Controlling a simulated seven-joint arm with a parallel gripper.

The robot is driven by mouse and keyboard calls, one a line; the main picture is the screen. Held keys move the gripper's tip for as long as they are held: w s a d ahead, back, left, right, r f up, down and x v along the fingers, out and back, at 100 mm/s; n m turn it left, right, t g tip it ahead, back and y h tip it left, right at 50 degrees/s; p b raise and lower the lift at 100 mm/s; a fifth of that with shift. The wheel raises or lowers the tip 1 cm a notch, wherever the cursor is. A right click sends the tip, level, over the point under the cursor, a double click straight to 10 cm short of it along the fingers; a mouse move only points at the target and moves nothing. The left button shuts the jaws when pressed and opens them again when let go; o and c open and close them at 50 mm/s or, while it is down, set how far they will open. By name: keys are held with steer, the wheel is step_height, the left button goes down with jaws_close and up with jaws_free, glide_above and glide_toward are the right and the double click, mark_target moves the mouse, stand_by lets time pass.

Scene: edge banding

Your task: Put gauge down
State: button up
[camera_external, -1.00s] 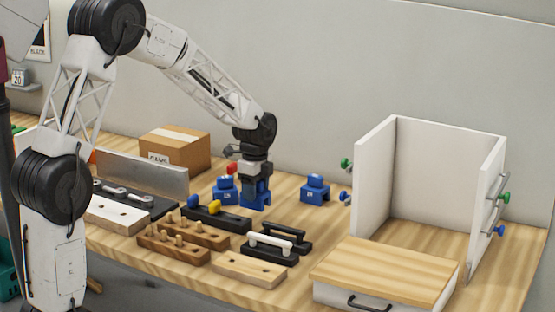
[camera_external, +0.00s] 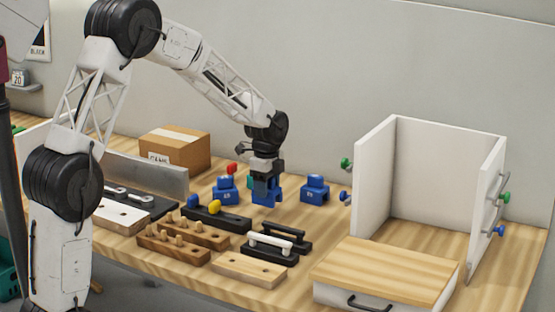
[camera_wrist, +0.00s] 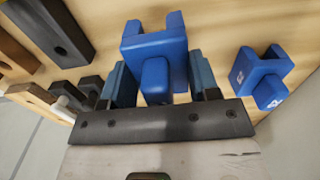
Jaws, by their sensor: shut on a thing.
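A blue gauge (camera_wrist: 156,48) sits between the two fingers of my gripper (camera_wrist: 158,85) in the wrist view. My gripper is shut on the gauge's narrower block. In the external view my gripper (camera_external: 265,180) points straight down at the table, and the gauge (camera_external: 264,196) shows below it, at or very near the table top; contact is hard to tell. A second blue gauge (camera_external: 225,192) stands to the left and a third blue gauge (camera_external: 315,190) to the right. One of these other gauges also shows at the right of the wrist view (camera_wrist: 262,76).
Black and wooden holders with knobs and pegs (camera_external: 183,236) stand in front to the left. Handles on black bases (camera_external: 270,247) lie nearer the front. A white open cabinet (camera_external: 375,180) stands right, with a drawer (camera_external: 385,265) before it. A cardboard box (camera_external: 175,150) is behind left.

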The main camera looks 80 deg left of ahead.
steer(key=shift+f, duration=1.55)
steer(key=shift+f, duration=0.1)
steer(key=o, duration=1)
steer(key=shift+r, duration=6.1)
steer(key=shift+d, duration=0.1)
